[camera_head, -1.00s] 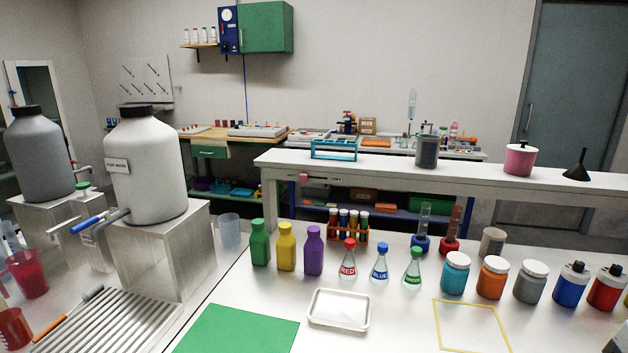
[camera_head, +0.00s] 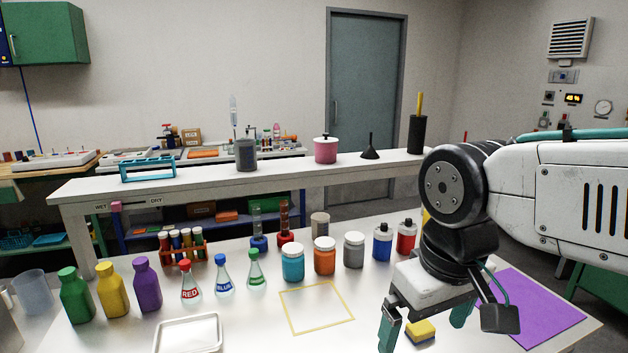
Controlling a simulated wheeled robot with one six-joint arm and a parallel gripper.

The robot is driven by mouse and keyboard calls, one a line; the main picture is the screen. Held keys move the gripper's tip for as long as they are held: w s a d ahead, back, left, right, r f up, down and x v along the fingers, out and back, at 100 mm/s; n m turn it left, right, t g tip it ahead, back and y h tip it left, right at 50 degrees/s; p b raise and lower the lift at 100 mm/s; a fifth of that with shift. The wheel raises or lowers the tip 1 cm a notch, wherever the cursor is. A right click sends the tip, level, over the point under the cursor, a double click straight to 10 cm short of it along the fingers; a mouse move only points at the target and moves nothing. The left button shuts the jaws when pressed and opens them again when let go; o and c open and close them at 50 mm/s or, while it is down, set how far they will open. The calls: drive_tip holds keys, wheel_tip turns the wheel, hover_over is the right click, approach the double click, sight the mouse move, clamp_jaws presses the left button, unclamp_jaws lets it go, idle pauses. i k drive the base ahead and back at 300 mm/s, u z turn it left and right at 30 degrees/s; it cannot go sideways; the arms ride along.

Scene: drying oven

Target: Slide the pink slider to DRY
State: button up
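The pink slider (camera_head: 116,206) sits on the front edge of the raised white shelf (camera_head: 75,192), at its left end. It is just right of the WET label (camera_head: 100,208) and well left of the DRY label (camera_head: 156,201). My gripper (camera_head: 424,326) is at the lower right, far from the slider, pointing down over the bench. Its teal fingers are spread apart. A yellow sponge-like block (camera_head: 421,328) shows between them, with gaps at its sides.
Green, yellow and purple bottles (camera_head: 147,284), labelled flasks (camera_head: 223,276) and a test-tube rack (camera_head: 184,247) stand on the bench below the slider. Several jars (camera_head: 325,257) stand farther right. The yellow-outlined square (camera_head: 316,307) is empty.

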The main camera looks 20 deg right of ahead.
sight(116, 207)
drive_tip(key=k, duration=0.5)
drive_tip(key=u, duration=2.45)
drive_tip(key=i, duration=1.75)
drive_tip(key=z, duration=2.5)
